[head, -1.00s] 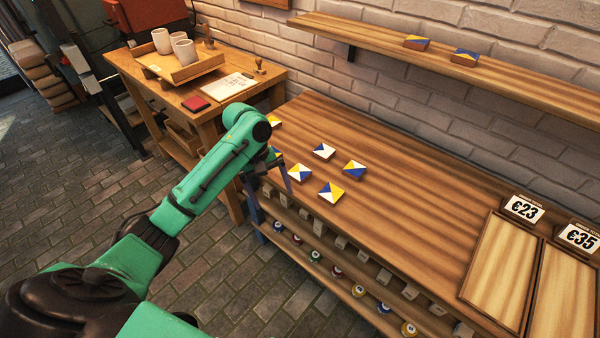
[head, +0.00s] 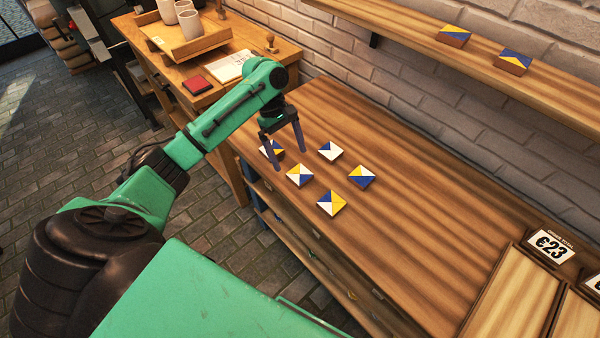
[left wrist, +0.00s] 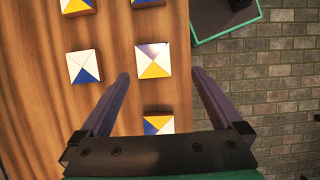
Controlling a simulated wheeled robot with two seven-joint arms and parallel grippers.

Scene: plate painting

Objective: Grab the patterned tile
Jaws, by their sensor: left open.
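Several square tiles with blue, white and yellow triangles lie on the wooden table. They include a front tile (head: 332,203), a right tile (head: 361,177), a back tile (head: 330,151), a near-gripper tile (head: 300,175) and a partly hidden tile (head: 272,149) behind my fingers. My left gripper (head: 289,160) is open and empty, pointing down above the tiles' left end. In the left wrist view, one tile (left wrist: 153,61) shows just ahead of the gap between my fingertips (left wrist: 160,74). Another tile (left wrist: 157,124) shows between the fingers, nearer the palm. Which tile is meant is unclear.
Two more tiles (head: 453,36) (head: 512,62) sit on the wall shelf (head: 400,22). A side table behind holds cups in a tray (head: 165,42) and a red pad (head: 197,85). A price sign (head: 551,246) stands at right. The table's middle is clear.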

